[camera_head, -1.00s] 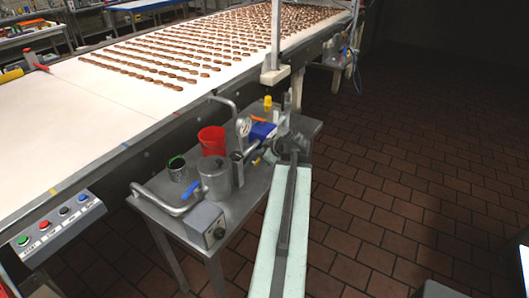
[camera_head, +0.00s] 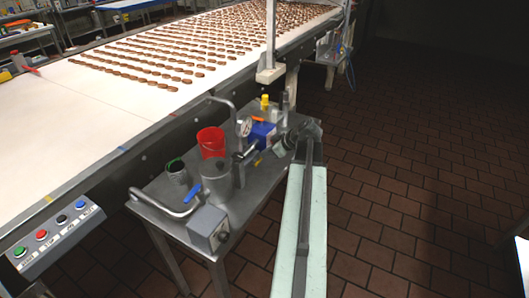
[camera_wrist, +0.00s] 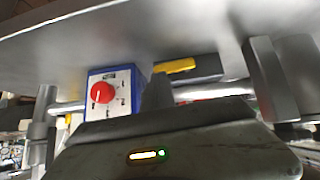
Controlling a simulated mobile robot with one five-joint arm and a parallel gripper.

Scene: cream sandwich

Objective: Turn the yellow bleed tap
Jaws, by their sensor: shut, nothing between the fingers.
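The yellow bleed tap (camera_wrist: 176,66) shows in the wrist view as a small yellow lever beside the blue box (camera_wrist: 118,78) with a red knob. In the head view my gripper (camera_head: 280,150) is just right of the tap, partly hidden by my arm. I cannot tell whether they touch.
On the bench are a red cup (camera_head: 211,141), a steel pot (camera_head: 215,181), a green-rimmed can (camera_head: 177,170), a pressure gauge (camera_head: 245,127) and a blue-handled pipe (camera_head: 192,197). The conveyor (camera_head: 85,125) runs behind. Brick-tiled floor (camera_head: 410,190) is free on the right.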

